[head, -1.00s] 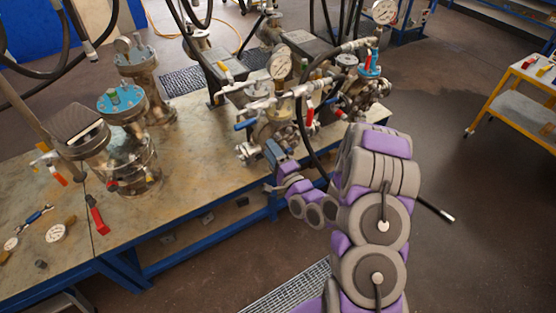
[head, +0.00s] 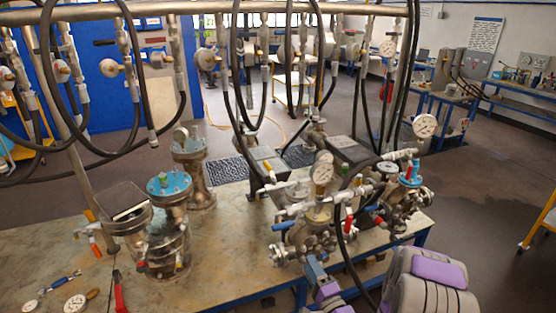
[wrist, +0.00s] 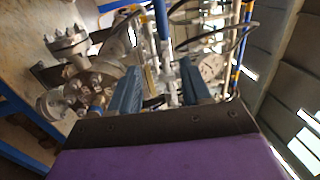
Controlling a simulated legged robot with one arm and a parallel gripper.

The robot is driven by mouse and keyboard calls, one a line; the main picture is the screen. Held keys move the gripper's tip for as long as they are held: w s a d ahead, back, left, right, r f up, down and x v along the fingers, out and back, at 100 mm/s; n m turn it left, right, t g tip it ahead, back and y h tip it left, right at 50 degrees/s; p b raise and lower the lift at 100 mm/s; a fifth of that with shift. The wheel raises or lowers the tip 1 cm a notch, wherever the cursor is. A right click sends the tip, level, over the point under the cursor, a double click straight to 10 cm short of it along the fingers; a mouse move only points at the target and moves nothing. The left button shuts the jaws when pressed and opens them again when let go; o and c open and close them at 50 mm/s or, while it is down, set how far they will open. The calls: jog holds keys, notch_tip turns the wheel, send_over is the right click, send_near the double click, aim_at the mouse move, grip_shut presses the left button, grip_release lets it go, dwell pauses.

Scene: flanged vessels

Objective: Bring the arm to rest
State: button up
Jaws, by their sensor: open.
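My arm shows at the bottom right of the head view, purple and grey, in front of the bench edge. My gripper (head: 314,270) is at the front of the flanged vessel (head: 310,238) with valves and gauges. In the wrist view, the two blue fingers of my gripper (wrist: 160,82) stand apart with nothing held between them. The vessel's flanges (wrist: 88,85) show at the left beyond the fingers. I cannot tell how far the fingertips are from the vessel.
The bench (head: 50,245) carries a blue-topped vessel (head: 168,190), a red-handled tool (head: 119,290) and loose gauges. Black hoses (head: 283,75) hang from an overhead pipe. A yellow cart (head: 540,222) stands at the far right. Open floor (head: 475,185) lies to the right of the bench.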

jog(key=s+d+n+g+h+b, duration=0.2)
jog(key=s+d+n+g+h, duration=0.15)
jog(key=s+n+g, duration=0.3)
jog(key=s+d+n+g+h+b, duration=0.2)
jog(key=s+n+g+h+b, duration=0.1)
jog(key=s+n+g+h, duration=0.25)
jog(key=s+a+r+g+y, duration=0.1)
jog(key=s+a+r+g, duration=0.1)
jog(key=s, duration=0.7)
jog(key=s+a+r+n+g+y+b, duration=0.1)
jog(key=s+a+r+g, duration=0.1)
jog(key=s, duration=0.7)
jog(key=s+a+r+n+g+b, duration=0.1)
jog(key=s+a+r+g, duration=0.1)
jog(key=s, duration=0.8)
jog(key=r+g, duration=0.1)
jog(key=g, duration=0.1)
jog(key=shift+r+g+y, duration=0.4)
jog(key=shift+o, duration=0.2)
